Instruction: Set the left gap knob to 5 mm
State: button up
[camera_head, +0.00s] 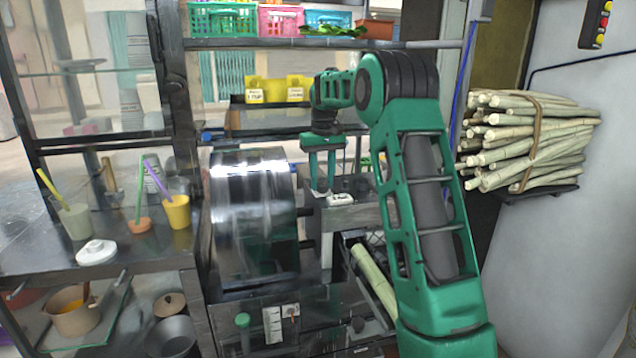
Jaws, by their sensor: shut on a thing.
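The sugarcane press has a shiny metal drum (254,205) at the middle of the head view, with a grey housing (345,222) to its right. My gripper (323,188) points down over the housing, right of the drum's upper edge. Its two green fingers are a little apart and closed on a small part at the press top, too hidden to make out. A white piece (340,198) lies just right of the fingertips. A green knob (243,320) stands low on the press front, beside a white scale plate (272,325). The scale's marks are too small to read.
A cane bundle (528,140) sits on a right-hand shelf. Baskets (222,18) line the upper shelf. A cane piece (374,278) lies between the press and my arm.

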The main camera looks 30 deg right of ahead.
aim_at(321, 183)
jog(key=m, duration=0.5)
jog(key=shift+w+r+m, duration=0.2)
jog(key=shift+m, duration=0.1)
jog(key=shift+a+m, duration=0.15)
jog(key=shift+m, duration=1.85)
jog(key=shift+a, duration=0.1)
jog(key=o, duration=1)
jog(key=shift+w, duration=0.1)
jog(key=shift+o, duration=0.2)
jog(key=shift+f, duration=0.1)
notch_tip(321, 183, up, 11)
jog(key=shift+f, duration=0.15)
